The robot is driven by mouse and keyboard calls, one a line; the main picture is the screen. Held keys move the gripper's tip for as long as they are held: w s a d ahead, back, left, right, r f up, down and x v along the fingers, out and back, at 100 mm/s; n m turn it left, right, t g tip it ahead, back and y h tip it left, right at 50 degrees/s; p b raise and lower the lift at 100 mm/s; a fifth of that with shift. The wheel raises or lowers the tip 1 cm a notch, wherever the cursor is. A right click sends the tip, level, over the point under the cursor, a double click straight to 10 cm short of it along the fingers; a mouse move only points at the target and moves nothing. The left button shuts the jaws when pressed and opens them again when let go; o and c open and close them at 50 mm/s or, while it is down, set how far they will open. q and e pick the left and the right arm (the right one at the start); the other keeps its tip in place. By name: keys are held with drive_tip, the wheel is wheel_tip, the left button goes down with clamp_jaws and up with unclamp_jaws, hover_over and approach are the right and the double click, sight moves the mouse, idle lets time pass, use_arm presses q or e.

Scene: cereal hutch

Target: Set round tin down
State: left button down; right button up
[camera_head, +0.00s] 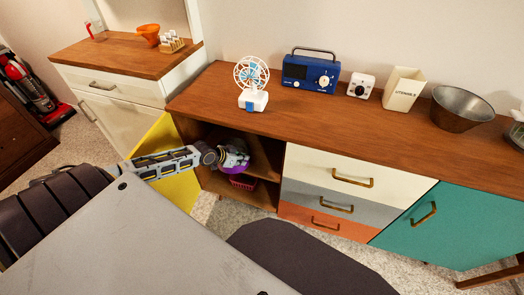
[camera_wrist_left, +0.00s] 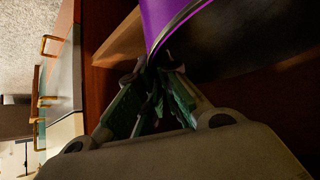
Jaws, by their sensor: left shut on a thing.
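The round tin, purple with a metal rim, is inside the open cabinet (camera_head: 262,150) in the head view, mostly hidden behind my gripper. In the left wrist view the round tin (camera_wrist_left: 165,18) fills the top middle, its rim running down to my fingertips. My left gripper (camera_head: 238,158) reaches into the cabinet and is shut on the tin's edge; its fingers (camera_wrist_left: 154,68) meet at the rim. I cannot tell whether the tin touches the shelf. My right gripper is not in view.
A crimson basket (camera_head: 243,182) sits low in the cabinet, below the tin. The yellow door (camera_head: 178,190) stands open at left, near my arm. A drawer stack (camera_head: 330,200) borders the cabinet at right. A fan (camera_head: 252,84) and a blue radio (camera_head: 311,73) stand on top.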

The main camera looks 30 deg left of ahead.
use_arm(q)
drive_tip(key=shift+w+d, duration=0.25)
drive_tip(key=shift+w, duration=0.5)
drive_tip(key=shift+w+d+b, duration=0.3)
drive_tip(key=shift+w+b, duration=0.05)
drive_tip(key=shift+w, duration=0.5)
drive_tip(key=shift+w+d+b, duration=0.25)
drive_tip(key=shift+w+b, duration=0.1)
drive_tip(key=shift+w, duration=0.5)
drive_tip(key=shift+w+d+b, duration=0.15)
drive_tip(key=shift+w, duration=0.35)
drive_tip(key=shift+w+d+b, duration=0.15)
drive_tip(key=shift+w, duration=0.35)
drive_tip(key=shift+w+d, duration=0.1)
drive_tip(key=shift+w, duration=0.3)
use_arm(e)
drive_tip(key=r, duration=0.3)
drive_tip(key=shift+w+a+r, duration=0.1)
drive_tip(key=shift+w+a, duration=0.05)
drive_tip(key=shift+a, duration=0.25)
use_arm(q)
drive_tip(key=shift+w, duration=0.1)
